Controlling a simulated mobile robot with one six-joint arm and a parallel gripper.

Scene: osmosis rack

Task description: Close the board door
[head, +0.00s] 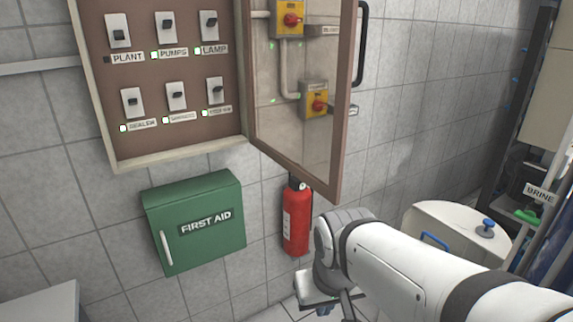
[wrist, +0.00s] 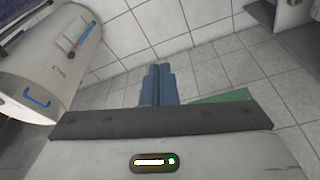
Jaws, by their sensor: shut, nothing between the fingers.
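The board (head: 170,80) is a shallow wall cabinet with a brown back panel and rows of labelled switches such as PLANT, PUMPS and LAMP. Its door (head: 325,130), a brown frame around a clear pane, stands open, hinged on the board's right side and swung out to the right. A dark bar handle (head: 362,45) is on the door's free edge. My gripper (wrist: 158,72) is shut and empty in the wrist view, its blue fingers together and pointing at the tiles. In the head view it is low, below the door and apart from it, mostly hidden by my wrist.
A green first aid box (head: 195,222) hangs under the board. A red fire extinguisher (head: 297,222) is on the wall below the door. Yellow boxes with red knobs (head: 290,18) show through the pane. A white tank (head: 460,228) with a blue handle stands at right.

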